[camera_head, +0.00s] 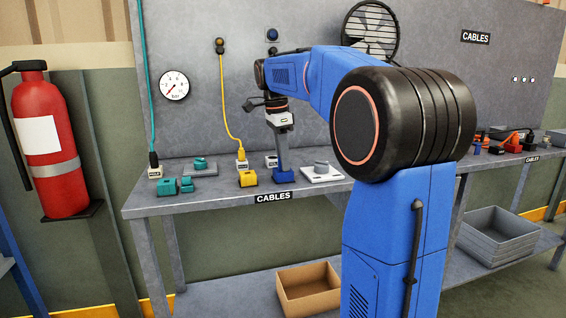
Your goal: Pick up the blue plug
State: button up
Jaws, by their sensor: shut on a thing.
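I cannot tell whether the plug still touches the bench top. The fingers hide its upper part.
A white plate with a grey knob (322,172) lies close on the right. Yellow (229,120) and teal (146,90) cables hang behind.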

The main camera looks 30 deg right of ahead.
notch_tip(320, 180, up, 10)
jog(key=shift+f, duration=1.65)
